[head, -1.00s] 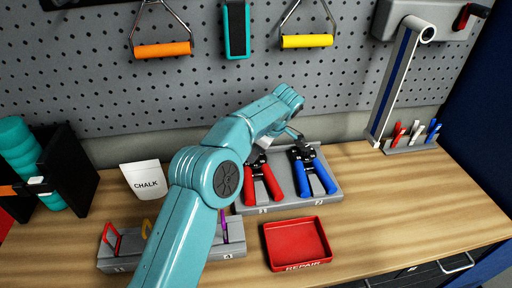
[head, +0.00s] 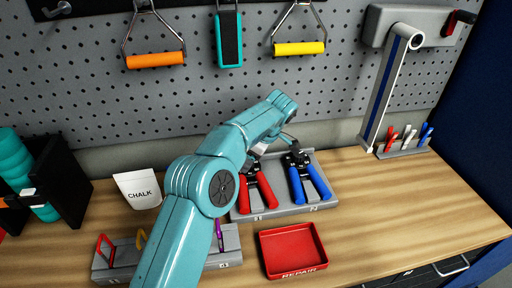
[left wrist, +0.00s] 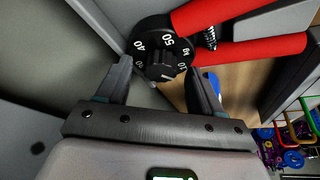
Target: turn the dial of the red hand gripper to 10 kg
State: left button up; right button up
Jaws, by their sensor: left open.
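The red hand gripper (head: 257,188) lies in the left slot of a grey tray (head: 330,203), its handles pointing toward the front. In the left wrist view its red handles (left wrist: 255,30) run to the right from a black dial (left wrist: 160,48) marked 40, 50, kg and 10. A pale mark shows low on the dial; I cannot tell the exact setting. My left gripper (left wrist: 158,70) is open, its fingers on either side of the dial's near part. Whether they touch it is unclear. In the head view my left arm partly hides the red hand gripper's top. My right gripper is not in view.
A blue hand gripper (head: 309,180) lies right of the red one. A red REPAIR tray (head: 291,250) stands in front. A chalk bag (head: 138,188) and a grey holder (head: 125,258) with coloured clips are at left.

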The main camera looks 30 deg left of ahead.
pick_arm(q)
jog(key=p+v, duration=0.8)
jog(key=v, duration=0.8)
jog(key=shift+s+a, duration=0.1)
dwell(1.5)
